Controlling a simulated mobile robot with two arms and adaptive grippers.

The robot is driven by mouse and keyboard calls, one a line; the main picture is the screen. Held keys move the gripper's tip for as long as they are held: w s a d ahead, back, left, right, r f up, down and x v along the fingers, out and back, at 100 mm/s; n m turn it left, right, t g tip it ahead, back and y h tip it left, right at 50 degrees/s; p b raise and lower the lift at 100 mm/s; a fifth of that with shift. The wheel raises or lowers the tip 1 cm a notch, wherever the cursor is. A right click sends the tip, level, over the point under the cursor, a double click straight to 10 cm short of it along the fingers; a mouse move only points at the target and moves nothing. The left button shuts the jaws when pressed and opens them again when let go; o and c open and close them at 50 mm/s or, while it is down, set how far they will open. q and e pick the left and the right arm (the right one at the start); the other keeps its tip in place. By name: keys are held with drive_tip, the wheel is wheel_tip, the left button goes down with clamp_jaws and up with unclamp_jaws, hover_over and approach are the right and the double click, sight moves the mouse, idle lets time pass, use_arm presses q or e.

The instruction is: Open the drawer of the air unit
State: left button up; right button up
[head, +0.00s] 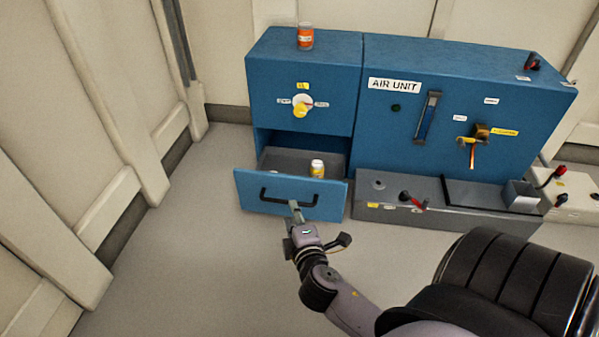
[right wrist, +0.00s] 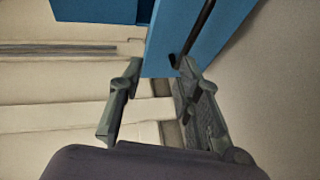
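The blue air unit (head: 400,60) stands against the back wall. Its drawer (head: 245,192), at the lower left, is pulled well out, with its grey inside showing. A black bar handle (head: 268,200) runs across the drawer front. A small jar with a yellow label (head: 317,168) stands inside. My right gripper (head: 296,212) is at the right part of the handle. In the right wrist view its fingers (right wrist: 160,68) are spread apart, and the handle (right wrist: 194,34) ends near the right fingertip. Whether they touch is unclear. My left gripper is out of view.
An orange-labelled jar (head: 305,37) stands on top of the unit. A yellow knob (head: 300,107) is above the drawer. The floor (head: 190,260) in front and left is clear.

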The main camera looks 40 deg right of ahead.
drive_tip(key=shift+f+v, duration=0.1)
drive_tip(key=shift+v, duration=1.3)
drive_tip(key=shift+f+v, duration=0.15)
drive_tip(key=shift+v, duration=1.25)
drive_tip(key=shift+p, duration=0.45)
